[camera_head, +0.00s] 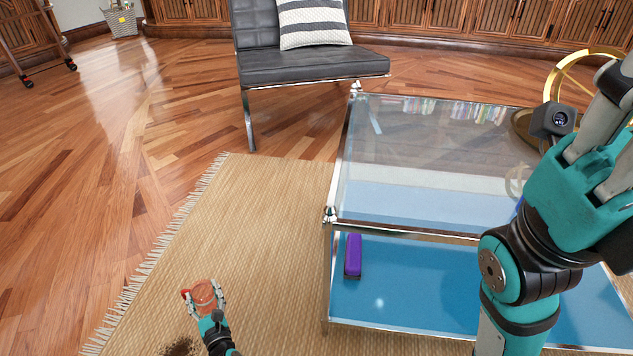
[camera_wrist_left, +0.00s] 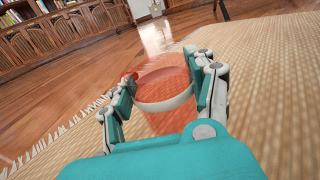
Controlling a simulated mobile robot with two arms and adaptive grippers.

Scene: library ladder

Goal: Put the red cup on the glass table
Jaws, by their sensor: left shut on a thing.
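The red cup (camera_head: 204,296) is held by my left gripper (camera_head: 205,300) at the lower left, above the woven rug. In the left wrist view the cup (camera_wrist_left: 163,93) looks translucent red with a pale band, and the fingers of my left gripper (camera_wrist_left: 165,95) press on it from both sides. The glass table (camera_head: 430,170) stands to the right, with a clear top, metal frame and a blue lower level. The cup is left of the table and apart from it. My right gripper (camera_head: 605,140) is at the right edge, in front of part of the table; its fingertips are not clearly shown.
A purple object (camera_head: 353,256) lies on the table's lower level. A gold ring-shaped piece (camera_head: 566,72) and a brown tray (camera_head: 522,126) are at the table's far right. A black chair (camera_head: 305,66) stands behind. The near-left part of the glass top is clear.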

